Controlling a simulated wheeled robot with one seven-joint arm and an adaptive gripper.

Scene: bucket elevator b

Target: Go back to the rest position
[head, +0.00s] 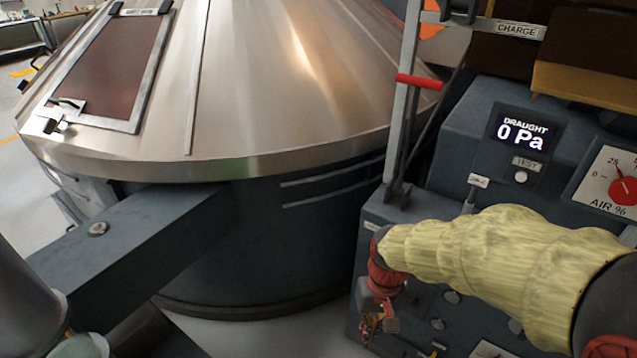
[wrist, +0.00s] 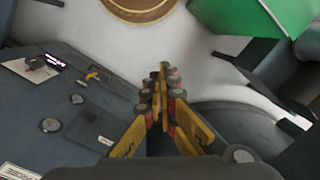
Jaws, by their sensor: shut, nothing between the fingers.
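My gripper (head: 375,322) hangs low in front of the grey control console at the right of the head view, below my yellow-sleeved arm. In the wrist view my gripper (wrist: 163,82) shows yellow and black fingers closed together, with nothing between them. The fingertips point over pale floor, beside the grey console (wrist: 75,120). I see no contact with the console. Part of the console front is hidden behind my arm in the head view.
A large metal drum with a conical lid (head: 290,75) and brown hatch (head: 115,65) fills the left and middle. The console has a draught display (head: 521,133), an air dial (head: 612,183) and a red-gripped lever (head: 419,82). A green object (wrist: 240,28) lies upper right in the wrist view.

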